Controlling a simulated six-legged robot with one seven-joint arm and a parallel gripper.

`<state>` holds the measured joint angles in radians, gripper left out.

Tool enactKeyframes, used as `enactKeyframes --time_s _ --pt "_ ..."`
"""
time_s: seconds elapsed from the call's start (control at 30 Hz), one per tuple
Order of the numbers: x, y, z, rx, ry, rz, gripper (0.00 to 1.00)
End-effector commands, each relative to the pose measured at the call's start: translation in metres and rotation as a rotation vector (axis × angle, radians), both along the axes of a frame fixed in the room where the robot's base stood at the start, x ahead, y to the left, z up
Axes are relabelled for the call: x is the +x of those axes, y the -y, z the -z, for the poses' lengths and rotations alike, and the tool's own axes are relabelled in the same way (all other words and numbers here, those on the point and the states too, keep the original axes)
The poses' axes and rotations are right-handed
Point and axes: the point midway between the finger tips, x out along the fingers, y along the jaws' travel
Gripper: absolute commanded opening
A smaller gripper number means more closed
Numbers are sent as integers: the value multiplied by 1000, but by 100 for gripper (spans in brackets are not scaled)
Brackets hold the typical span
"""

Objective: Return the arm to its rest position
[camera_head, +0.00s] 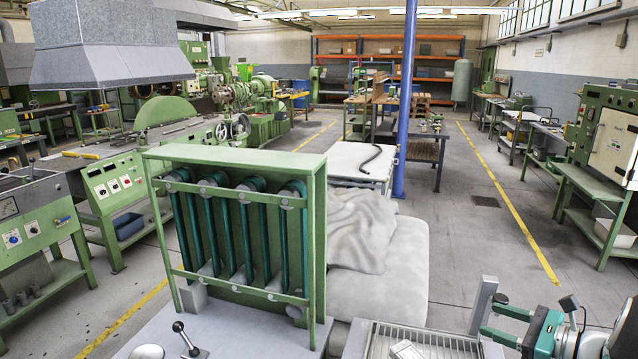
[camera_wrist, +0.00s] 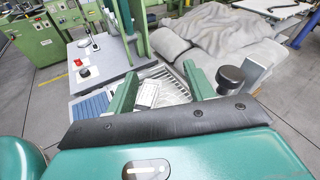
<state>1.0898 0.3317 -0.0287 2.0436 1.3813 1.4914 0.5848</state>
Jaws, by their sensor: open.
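My gripper (camera_head: 488,320) is at the lower right of the head view, with its two green fingers spread toward the left. The wrist view shows the same open fingers (camera_wrist: 163,75) with nothing held between them. Below and beyond them is a ribbed metal tray (camera_head: 440,346), which also shows in the wrist view (camera_wrist: 178,90). A small pale block (camera_head: 405,349) lies on the tray; in the wrist view it (camera_wrist: 148,94) appears between the fingers, lower down. The arm is only partly in view at the right edge.
A green rack with dark tubes (camera_head: 240,230) stands left of the tray, near a lever (camera_head: 186,340). A grey post (camera_head: 484,303) rises close to my gripper.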

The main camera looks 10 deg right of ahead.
Motion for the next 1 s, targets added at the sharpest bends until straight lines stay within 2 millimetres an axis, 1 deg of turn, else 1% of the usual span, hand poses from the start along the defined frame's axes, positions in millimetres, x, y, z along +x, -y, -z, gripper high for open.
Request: enactKeyframes --time_s 0.03,0.07,0.1,0.17,0.2,0.3,0.4,0.53,0.6,0.7,0.8,0.9,1.0 --pt "9 -38 -9 -94 -22 -101 53" --pt "11 -58 -11 -149 -34 -157 53" --pt "12 -82 -12 -223 -49 -229 53" --pt "11 -117 -14 -339 -64 -338 53" --pt "8 -139 -16 -418 -70 -410 53" --pt "-4 -187 -17 -618 -69 -586 53" --pt "-21 -226 -18 -827 -45 -758 53" --pt "-47 -264 -19 -1108 18 -970 53" --pt "-60 -279 -21 -1262 65 -1077 53" --pt "-78 -295 -25 -1490 152 -1218 53" --pt "-93 -306 -31 -1717 256 -1341 53" --pt "-103 -312 -38 -1919 360 -1431 53" --pt "-108 -316 -43 -2061 438 -1484 53"
